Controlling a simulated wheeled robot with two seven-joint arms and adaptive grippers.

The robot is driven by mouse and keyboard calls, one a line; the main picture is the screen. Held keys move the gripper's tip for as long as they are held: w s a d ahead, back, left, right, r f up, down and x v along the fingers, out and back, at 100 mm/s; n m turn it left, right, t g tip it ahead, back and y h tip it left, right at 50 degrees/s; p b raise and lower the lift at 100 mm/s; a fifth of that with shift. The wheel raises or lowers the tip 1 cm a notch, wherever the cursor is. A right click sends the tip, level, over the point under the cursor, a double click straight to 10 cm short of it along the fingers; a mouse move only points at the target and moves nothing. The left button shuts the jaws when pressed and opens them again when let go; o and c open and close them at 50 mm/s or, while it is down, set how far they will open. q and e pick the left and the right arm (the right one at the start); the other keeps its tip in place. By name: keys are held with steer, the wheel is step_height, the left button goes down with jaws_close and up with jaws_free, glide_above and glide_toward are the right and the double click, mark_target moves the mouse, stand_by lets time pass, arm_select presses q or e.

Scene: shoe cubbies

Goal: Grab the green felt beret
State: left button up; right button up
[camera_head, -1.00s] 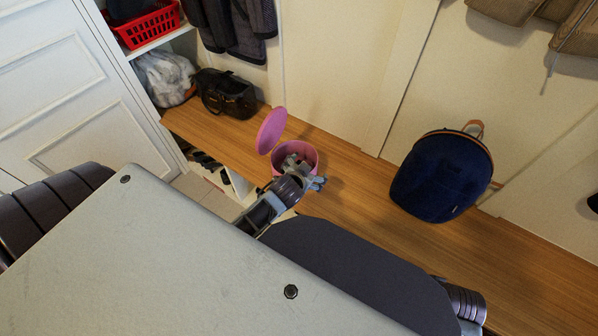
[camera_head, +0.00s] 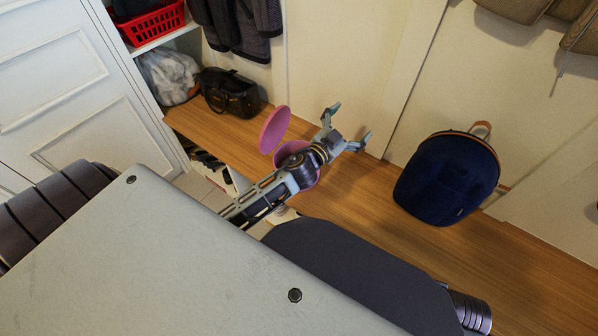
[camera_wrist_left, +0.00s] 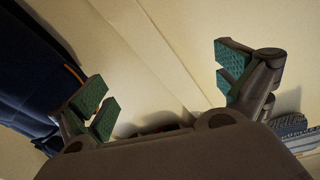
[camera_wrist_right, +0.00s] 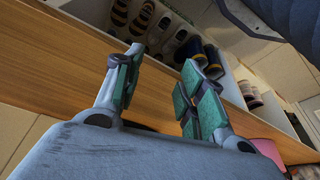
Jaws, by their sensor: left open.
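I see no green beret in any view. A round pink box (camera_head: 290,149) stands on the wooden bench with its pink lid (camera_head: 275,129) tilted up at its left. My left gripper (camera_head: 346,128) is just beyond the box, to its right, with its wrist covering much of the box opening. It is open and empty; in the left wrist view (camera_wrist_left: 160,90) its green-padded fingers are wide apart before the wall. What lies in the box is hidden. My right gripper (camera_wrist_right: 157,92) shows only in its wrist view, fingers apart with nothing between them, above the bench edge.
A dark blue backpack (camera_head: 447,180) stands on the bench (camera_head: 370,200) to the right. A black bag (camera_head: 230,94) sits at its left end. A red basket (camera_head: 152,22) is on a shelf. Shoes (camera_wrist_right: 189,47) fill cubbies below the bench.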

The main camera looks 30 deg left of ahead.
arm_select(q)
steer(key=s+d+r+m+g+h+b, duration=0.1)
steer(key=s+d+r+m+g+h, duration=0.15)
steer(key=d+m+g+h, duration=0.65)
step_height(320, 180, down, 9)
steer(key=s+d+m+g+b, duration=0.1)
steer(key=s+d+m+g, duration=0.1)
steer(key=m+g, duration=0.4)
steer(key=a+f+n+g+y+b, duration=0.1)
steer(key=a+f+y, duration=0.2)
steer(key=a, duration=0.9)
steer(key=a+f+n+g+y+b, duration=0.1)
steer(key=a+f+y, duration=0.3)
steer(key=a+y, duration=0.5)
steer(key=a+g, duration=0.1)
steer(key=a, duration=0.2)
steer(key=shift+s+n+y, duration=0.3)
steer(key=shift+s, duration=0.05)
arm_select(e)
steer(key=a, duration=0.1)
steer(key=s+a+y, duration=0.1)
steer(key=a+r, duration=0.1)
steer(key=shift+s, duration=0.35)
arm_select(q)
steer(key=shift+f, duration=0.1)
